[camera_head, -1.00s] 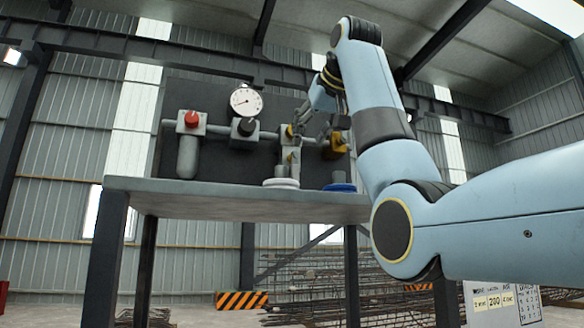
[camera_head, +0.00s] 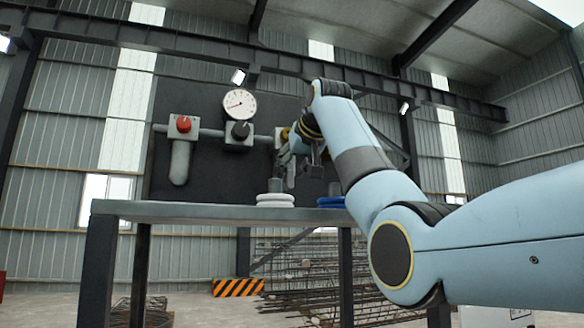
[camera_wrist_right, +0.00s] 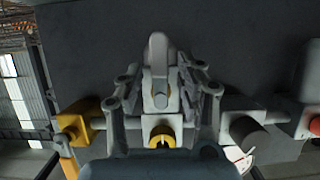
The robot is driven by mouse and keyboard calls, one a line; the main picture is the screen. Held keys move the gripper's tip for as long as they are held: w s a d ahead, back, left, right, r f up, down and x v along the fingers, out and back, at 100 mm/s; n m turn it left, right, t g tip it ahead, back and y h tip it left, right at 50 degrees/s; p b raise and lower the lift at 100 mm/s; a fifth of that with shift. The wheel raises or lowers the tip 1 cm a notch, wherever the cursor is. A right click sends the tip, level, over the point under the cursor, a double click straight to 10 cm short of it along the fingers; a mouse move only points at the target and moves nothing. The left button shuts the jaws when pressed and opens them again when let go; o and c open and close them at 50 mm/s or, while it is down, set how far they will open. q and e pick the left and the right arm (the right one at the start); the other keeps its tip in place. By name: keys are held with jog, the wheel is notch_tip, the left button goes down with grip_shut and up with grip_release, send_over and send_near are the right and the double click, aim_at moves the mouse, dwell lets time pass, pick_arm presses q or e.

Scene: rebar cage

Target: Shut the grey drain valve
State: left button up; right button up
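The grey lever handle (camera_wrist_right: 158,70), which looks like the drain valve's, stands in the middle of the right wrist view, above a yellow ring fitting (camera_wrist_right: 162,137). My right gripper (camera_wrist_right: 160,78) is around the lever, one finger on each side; the fingers look spread with the lever between them, and contact is hard to judge. In the head view my right gripper (camera_head: 290,165) is in front of the pipe board, above the bench, and hides most of the valve behind it. My left gripper is in neither view.
A red knob (camera_head: 183,124), a round gauge (camera_head: 240,103) and a dark knob (camera_head: 240,131) sit along the pipe to the left. A white ring stack (camera_head: 275,200) and a blue one (camera_head: 331,202) rest on the bench (camera_head: 180,210). A yellow fitting (camera_wrist_right: 76,125) is close beside the gripper.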

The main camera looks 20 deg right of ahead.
jog(key=shift+c, duration=1.1)
jog(key=shift+s, duration=0.1)
grip_shut()
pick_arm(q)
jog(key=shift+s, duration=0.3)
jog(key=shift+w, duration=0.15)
